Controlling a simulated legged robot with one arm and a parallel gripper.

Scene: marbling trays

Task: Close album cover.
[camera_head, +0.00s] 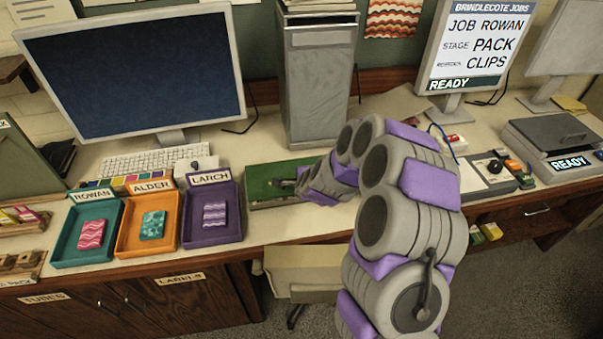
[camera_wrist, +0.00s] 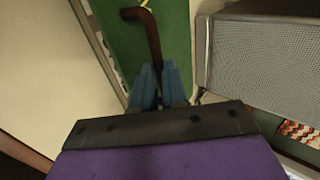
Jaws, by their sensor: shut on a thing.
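A flat green album (camera_head: 262,170) with a pale edge lies on the desk, right of the purple tray, in the head view. Its green surface (camera_wrist: 178,35) fills the top middle of the wrist view. A dark brown curved handle (camera_wrist: 148,25) stands over the green. My gripper (camera_wrist: 159,82), with blue fingers, is shut on the handle's lower end. In the head view my gripper (camera_head: 297,184) is at the right part of the album, and my arm hides that side. I cannot tell from these views how far the cover stands open.
Teal (camera_head: 64,261), orange (camera_head: 125,252) and purple (camera_head: 187,243) trays, each holding a patterned block, stand left of the album. A grey metal tower (camera_head: 318,95) stands close behind it. A keyboard (camera_head: 150,161) and monitor are at back left. A chair (camera_head: 300,262) is below the desk edge.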

